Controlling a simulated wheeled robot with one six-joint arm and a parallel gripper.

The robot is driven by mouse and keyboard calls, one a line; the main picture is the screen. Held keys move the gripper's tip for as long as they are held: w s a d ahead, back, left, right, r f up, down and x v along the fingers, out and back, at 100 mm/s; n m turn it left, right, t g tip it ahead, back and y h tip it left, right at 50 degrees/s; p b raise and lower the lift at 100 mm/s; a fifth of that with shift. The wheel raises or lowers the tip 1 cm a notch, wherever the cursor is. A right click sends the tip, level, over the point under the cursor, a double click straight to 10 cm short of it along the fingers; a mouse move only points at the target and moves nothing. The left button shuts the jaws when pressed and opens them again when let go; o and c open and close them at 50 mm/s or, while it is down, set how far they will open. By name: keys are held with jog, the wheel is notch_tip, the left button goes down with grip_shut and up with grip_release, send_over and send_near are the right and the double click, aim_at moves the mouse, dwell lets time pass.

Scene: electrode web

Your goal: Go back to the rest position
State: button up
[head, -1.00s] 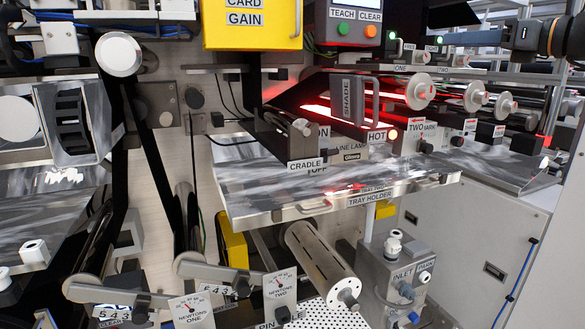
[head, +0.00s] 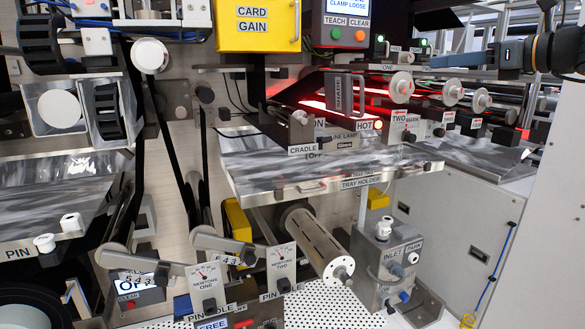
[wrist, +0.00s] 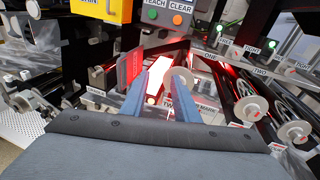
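My gripper (head: 452,60) shows at the upper right of the head view, ahead of the dark wrist with its orange ring. In the wrist view my gripper (wrist: 164,84) has two blue fingers standing apart. Nothing is held between them; a red-lit strip of the machine shows through the gap. The red shade plate (wrist: 130,66) is left of the fingers in the wrist view and a round roller end (wrist: 182,77) lies behind the right fingertip. The shade (head: 344,93) stands left of my gripper in the head view.
The tray holder (head: 330,187) juts out below the lamp. A yellow card gain box (head: 258,24) and a teach and clear panel (head: 348,20) hang above. Roller ends (head: 453,94) stick out below my gripper.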

jog(key=s+a+f+n+g+h, duration=0.1)
jog(key=s+a+f+n+g, duration=0.2)
jog(key=f, duration=0.6)
jog(key=s+a+f+n+g+h, duration=0.1)
jog(key=s+a+f+n+g, duration=0.15)
jog(key=a+f, duration=0.45)
jog(key=s+a+f+n+g+h, duration=0.1)
jog(key=s+a+f+n+g, duration=0.2)
jog(key=f, duration=0.9)
jog(key=s+a+f+n+g+h, duration=0.2)
jog(key=s+f+n+h, duration=0.4)
jog(key=s+f+n, duration=0.9)
notch_tip(320, 180, down, 3)
jog(key=n+g, duration=0.1)
jog(key=n, duration=0.4)
jog(key=shift+g+h, duration=0.3)
jog(key=shift+g, duration=0.05)
jog(key=shift+s, duration=0.15)
